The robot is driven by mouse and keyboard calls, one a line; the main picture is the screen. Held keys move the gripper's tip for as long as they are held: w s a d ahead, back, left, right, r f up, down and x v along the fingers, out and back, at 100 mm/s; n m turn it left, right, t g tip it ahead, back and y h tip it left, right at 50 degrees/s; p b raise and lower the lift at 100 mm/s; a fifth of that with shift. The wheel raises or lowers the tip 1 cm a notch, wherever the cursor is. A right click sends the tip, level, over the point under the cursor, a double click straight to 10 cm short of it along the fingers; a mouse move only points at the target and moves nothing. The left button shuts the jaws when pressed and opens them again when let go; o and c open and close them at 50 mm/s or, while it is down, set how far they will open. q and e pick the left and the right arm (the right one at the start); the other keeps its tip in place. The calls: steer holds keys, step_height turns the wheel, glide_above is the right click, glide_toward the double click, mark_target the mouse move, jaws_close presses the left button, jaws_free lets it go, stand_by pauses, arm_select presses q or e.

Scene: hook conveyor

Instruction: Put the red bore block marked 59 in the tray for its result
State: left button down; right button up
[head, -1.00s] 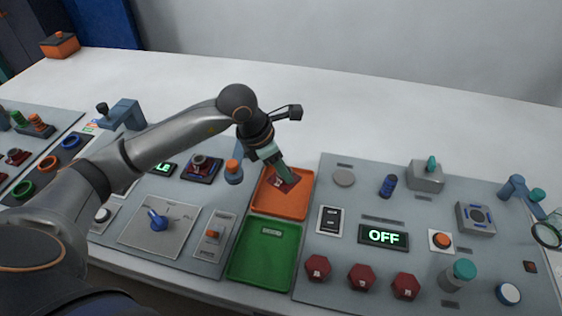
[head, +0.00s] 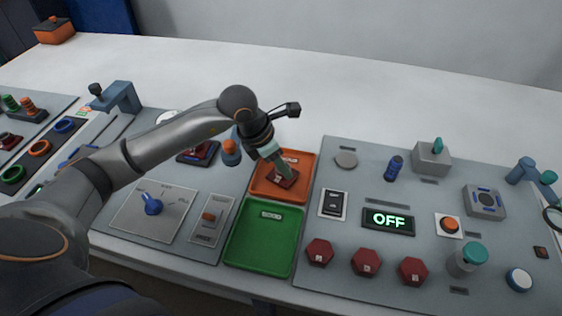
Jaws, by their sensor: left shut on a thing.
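My left gripper (head: 283,170) reaches down over the orange tray (head: 262,189). It is shut on a dark red block (head: 288,180), held at or just above the tray's floor; I cannot tell whether it touches. The number on this block is too small to read. The green tray (head: 264,242) lies in front of the orange one and is empty, with a small label plate near its back edge. My right gripper is not in view.
Several red hexagonal pieces (head: 320,251) stand right of the green tray. A display (head: 388,219) reads OFF. A rocker switch (head: 333,204) sits close to the trays' right side. A blue post with an orange top (head: 231,153) stands just left of the orange tray.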

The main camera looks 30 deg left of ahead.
arm_select(q)
steer(key=shift+r, duration=0.1)
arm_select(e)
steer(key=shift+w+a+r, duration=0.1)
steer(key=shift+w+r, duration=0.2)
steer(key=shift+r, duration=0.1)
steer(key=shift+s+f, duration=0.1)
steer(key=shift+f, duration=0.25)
arm_select(q)
steer(key=shift+b, duration=0.35)
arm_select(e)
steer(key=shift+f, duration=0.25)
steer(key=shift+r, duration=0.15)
arm_select(q)
steer(key=shift+f, duration=0.25)
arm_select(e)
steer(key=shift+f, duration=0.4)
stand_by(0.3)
arm_select(q)
steer(key=shift+f+b, duration=0.35)
steer(key=shift+b, duration=0.35)
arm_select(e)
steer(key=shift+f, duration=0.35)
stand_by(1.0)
arm_select(q)
jaws_free()
stand_by(0.4)
steer(key=shift+r, duration=0.1)
